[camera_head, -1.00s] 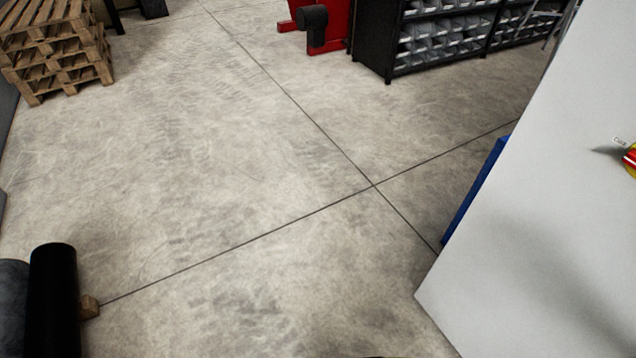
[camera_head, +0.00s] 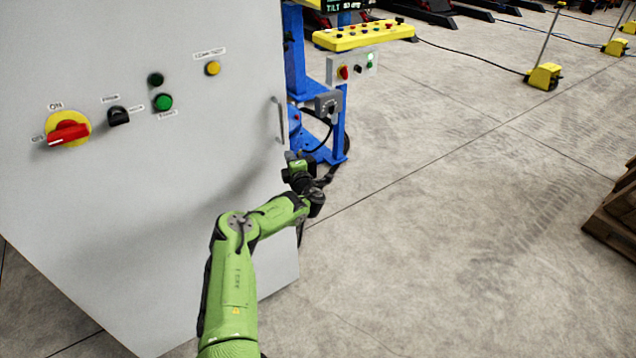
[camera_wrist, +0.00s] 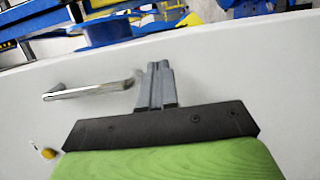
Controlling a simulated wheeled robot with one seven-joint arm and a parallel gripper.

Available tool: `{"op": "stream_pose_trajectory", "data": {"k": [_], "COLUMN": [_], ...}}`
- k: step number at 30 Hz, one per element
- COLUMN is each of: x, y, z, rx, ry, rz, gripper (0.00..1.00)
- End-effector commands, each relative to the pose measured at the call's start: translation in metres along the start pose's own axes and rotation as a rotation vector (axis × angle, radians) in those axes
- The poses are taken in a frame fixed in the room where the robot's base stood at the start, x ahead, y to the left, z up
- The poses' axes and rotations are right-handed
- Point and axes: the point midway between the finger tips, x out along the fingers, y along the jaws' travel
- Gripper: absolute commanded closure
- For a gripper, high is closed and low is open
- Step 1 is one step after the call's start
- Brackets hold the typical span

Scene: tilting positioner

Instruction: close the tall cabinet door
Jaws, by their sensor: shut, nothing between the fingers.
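The tall cabinet door (camera_head: 200,200) is a broad light grey panel filling the left of the head view. It has a bar handle (camera_head: 279,120) near its right edge. The handle also shows in the wrist view (camera_wrist: 88,90). My gripper (camera_head: 290,157) is just below the handle in the head view. In the wrist view my gripper's fingers (camera_wrist: 159,66) are together and empty, just right of the handle's end. Whether they touch the door or handle I cannot tell. The cabinet's inside and hinges do not show.
The door carries a red and yellow rotary switch (camera_head: 68,132) and several buttons. A blue frame (camera_head: 297,60) with a yellow control box (camera_head: 362,35) stands behind its right edge. Pallets (camera_head: 615,215) lie at the far right. The concrete floor between is clear.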

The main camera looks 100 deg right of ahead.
Motion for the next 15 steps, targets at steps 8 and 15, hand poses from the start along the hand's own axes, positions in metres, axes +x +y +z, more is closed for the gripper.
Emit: {"op": "stream_pose_trajectory", "data": {"k": [8,15], "x": [-0.040,-0.084], "y": [0.000,-0.001], "z": [0.012,0.024], "rx": [0.002,0.003], "ry": [-0.005,-0.006], "rz": [-0.003,-0.004], "gripper": [1.00,1.00]}}
